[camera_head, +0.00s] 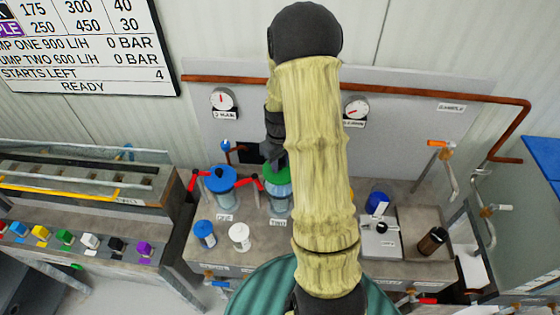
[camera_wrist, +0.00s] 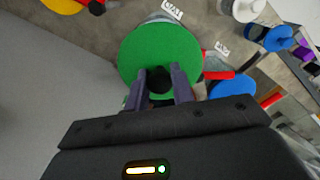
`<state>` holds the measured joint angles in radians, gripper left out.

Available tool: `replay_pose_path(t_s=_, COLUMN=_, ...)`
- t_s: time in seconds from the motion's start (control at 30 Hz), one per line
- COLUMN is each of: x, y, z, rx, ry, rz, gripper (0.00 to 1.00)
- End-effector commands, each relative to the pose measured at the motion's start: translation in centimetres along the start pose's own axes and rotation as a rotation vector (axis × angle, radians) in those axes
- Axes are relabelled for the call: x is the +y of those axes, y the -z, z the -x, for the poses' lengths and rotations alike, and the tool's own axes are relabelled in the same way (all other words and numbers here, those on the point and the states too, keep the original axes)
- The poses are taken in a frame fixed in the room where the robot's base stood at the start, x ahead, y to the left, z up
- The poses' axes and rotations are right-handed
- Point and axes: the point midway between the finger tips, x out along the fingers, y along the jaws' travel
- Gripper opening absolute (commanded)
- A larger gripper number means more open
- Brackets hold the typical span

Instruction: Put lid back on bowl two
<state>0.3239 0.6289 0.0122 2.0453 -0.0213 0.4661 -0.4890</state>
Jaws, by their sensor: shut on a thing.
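The green lid (camera_wrist: 150,45) is a round disc with a black knob (camera_wrist: 159,80) in the wrist view. My gripper (camera_wrist: 160,77) is shut on this knob, one finger on each side. In the head view the green lid (camera_head: 274,178) shows below the dark gripper, over the clear bowl two (camera_head: 279,205) with its TWO label. My sleeved arm covers part of both. The lid is at or just above the bowl's rim; I cannot tell whether it touches.
Bowl one with its blue lid (camera_head: 221,179) and red handles stands just left. A blue-topped jar (camera_head: 205,234) and a white jar (camera_head: 239,237) stand in front. Two gauges hang behind. A yellow disc (camera_wrist: 62,4) shows in the wrist view. My arm hides the bench's middle.

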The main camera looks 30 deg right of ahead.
Motion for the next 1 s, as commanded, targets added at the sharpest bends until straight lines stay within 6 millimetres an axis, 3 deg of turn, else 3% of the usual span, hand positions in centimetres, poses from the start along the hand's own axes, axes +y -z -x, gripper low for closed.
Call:
replay_pose_path(t_s=0.7, x=0.2, y=-0.1, z=-5.5, rx=-0.001, ry=0.001, rz=-0.006, gripper=0.01)
replay_pose_path(t_s=1.0, x=0.2, y=-0.1, z=-6.3, rx=0.0, ry=0.0, rz=-0.006, gripper=0.01)
